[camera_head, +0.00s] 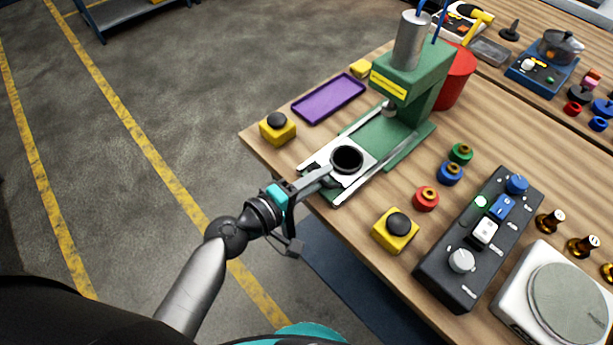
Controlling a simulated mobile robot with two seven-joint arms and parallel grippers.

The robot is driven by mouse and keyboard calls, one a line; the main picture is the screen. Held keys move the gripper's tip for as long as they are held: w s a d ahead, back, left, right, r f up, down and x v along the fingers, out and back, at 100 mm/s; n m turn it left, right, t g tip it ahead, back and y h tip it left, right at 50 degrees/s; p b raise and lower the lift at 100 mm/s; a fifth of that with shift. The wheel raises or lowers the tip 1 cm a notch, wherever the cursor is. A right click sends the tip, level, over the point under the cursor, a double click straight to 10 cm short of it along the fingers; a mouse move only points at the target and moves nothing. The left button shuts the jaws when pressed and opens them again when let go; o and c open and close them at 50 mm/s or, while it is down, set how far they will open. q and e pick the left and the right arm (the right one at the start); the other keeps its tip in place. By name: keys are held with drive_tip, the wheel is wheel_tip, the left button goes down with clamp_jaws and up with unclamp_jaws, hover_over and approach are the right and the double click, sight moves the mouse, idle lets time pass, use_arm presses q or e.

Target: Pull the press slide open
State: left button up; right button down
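The green press (412,80) stands on the wooden table, with two pale rails running from its base towards the front-left table edge. Its slide, a white plate (358,176) with a black round cup (347,159) on it, sits on the rails well out in front of the press head. My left gripper (326,175) reaches in from the lower left, its fingertips at the slide's front edge. The fingers overlap in this view and hide the slide's handle, so I cannot tell whether they close on it. My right gripper is not in view.
Yellow boxes with black buttons stand left (278,128) and right (396,231) of the rails. A purple tray (329,99) lies to the left. Red (426,199), blue and green rings and a black control box (478,240) are to the right.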

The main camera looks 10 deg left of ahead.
use_arm(q)
drive_tip(key=shift+s, duration=0.1)
drive_tip(key=b+v, duration=0.3)
drive_tip(key=v, duration=1.2)
drive_tip(key=shift+r, duration=0.1)
drive_tip(key=s+a+f+m+g+y, duration=0.1)
drive_tip(key=s+a+f+g+y, duration=0.1)
drive_tip(key=f, duration=0.7)
drive_tip(key=s+a+f+m+g+y, duration=0.1)
drive_tip(key=f+y, duration=0.1)
drive_tip(key=f, duration=0.7)
drive_tip(key=s+a+f+m+g+y, duration=0.1)
drive_tip(key=s+a+f+g+y, duration=0.1)
drive_tip(key=f, duration=0.7)
drive_tip(key=s+f+m+g+y, duration=0.3)
drive_tip(key=s+f+m+g, duration=0.3)
drive_tip(key=s+f, duration=1.1)
drive_tip(key=m, duration=0.4)
drive_tip(key=shift+s+g, duration=0.3)
drive_tip(key=shift+s, duration=0.05)
